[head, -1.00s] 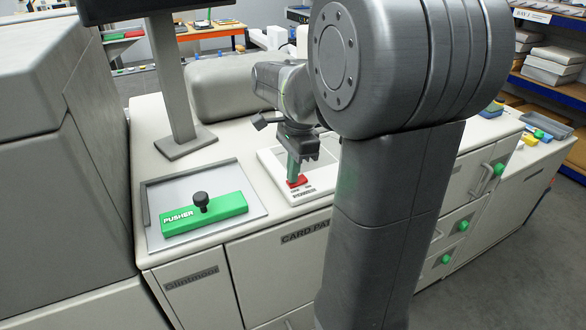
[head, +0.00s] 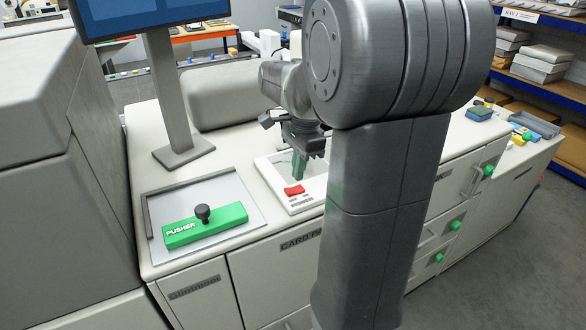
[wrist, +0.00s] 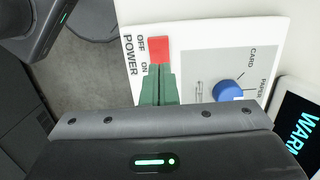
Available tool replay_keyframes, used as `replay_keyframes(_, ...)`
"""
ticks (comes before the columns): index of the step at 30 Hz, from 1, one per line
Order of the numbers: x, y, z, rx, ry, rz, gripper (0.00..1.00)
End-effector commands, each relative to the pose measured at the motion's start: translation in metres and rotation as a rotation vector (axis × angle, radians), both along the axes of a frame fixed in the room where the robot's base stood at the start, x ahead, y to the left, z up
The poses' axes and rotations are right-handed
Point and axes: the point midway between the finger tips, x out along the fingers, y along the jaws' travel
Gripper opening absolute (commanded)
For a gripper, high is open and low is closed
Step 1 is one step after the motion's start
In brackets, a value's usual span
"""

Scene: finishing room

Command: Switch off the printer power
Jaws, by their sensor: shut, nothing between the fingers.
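The red power switch (head: 294,190) sits on a white panel (head: 308,197) on the counter. In the wrist view the switch (wrist: 159,49) lies beside the words OFF, ON and POWER. I cannot tell which way it is tipped. My gripper (head: 299,176) is shut and empty, its green fingers pointing down just behind the switch in the head view. In the wrist view my fingertips (wrist: 158,68) are close to the switch's ON end and overlap its edge; I cannot tell whether they touch it.
A blue knob (wrist: 228,91) marked CARD and PAPER is on the same panel. A dark display (wrist: 300,130) reads "WARN". A green pusher with a black knob (head: 204,224) lies in a grey tray (head: 248,195) to the left. A monitor post (head: 171,90) stands behind the tray.

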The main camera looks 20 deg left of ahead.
Motion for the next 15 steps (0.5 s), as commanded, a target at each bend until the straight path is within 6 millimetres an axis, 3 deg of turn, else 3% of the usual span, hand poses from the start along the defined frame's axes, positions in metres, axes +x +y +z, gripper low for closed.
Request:
replay_keyframes(1,0.002,-0.004,0.013,0.000,0.000,-0.003,0.00)
replay_keyframes(4,0.006,-0.006,0.027,0.003,-0.005,-0.001,0.00)
replay_keyframes(9,0.010,-0.009,0.066,0.003,-0.004,-0.002,0.00)
replay_keyframes(15,0.012,-0.012,0.098,0.001,-0.002,0.000,0.00)
